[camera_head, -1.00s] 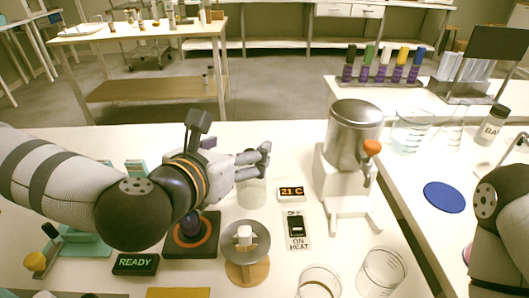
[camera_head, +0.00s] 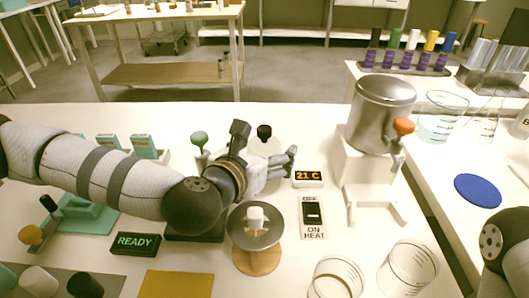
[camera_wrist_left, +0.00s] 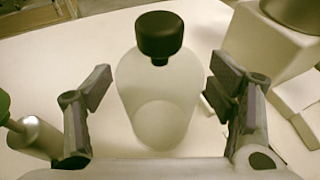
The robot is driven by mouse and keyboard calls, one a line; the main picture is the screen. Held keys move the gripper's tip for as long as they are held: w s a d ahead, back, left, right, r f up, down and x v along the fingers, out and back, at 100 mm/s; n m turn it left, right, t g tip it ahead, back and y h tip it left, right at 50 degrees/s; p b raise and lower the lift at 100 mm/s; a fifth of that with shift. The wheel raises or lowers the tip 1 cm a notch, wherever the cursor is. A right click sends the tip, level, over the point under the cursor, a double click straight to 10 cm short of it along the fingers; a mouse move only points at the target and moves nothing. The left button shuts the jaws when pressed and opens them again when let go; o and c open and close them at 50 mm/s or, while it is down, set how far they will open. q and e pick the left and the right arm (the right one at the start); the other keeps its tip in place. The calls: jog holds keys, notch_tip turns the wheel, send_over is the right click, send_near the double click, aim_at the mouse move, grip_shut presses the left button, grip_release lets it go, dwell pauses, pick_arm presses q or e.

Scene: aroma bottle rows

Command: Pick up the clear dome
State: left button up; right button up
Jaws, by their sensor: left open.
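The clear dome (camera_wrist_left: 160,100) stands upright in the left wrist view, with a black knob (camera_wrist_left: 160,35) on top. In the head view the dome (camera_head: 268,148) is partly hidden behind my left gripper, with its black knob showing above. My left gripper (camera_head: 288,163) is open, its fingers pointing right just in front of the dome. In the left wrist view the fingers of the left gripper (camera_wrist_left: 160,88) are spread on either side of the dome, with gaps visible. My right gripper is out of view.
A green-knobbed tool (camera_head: 199,140) stands left of the dome. A temperature display (camera_head: 307,179) and heat switch (camera_head: 312,217) lie to the right, before a metal vessel (camera_head: 382,105) on a white stand. A round metal plate on a wooden base (camera_head: 256,238) stands nearer.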

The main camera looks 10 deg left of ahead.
pick_arm(q)
jog(key=c, duration=1.3)
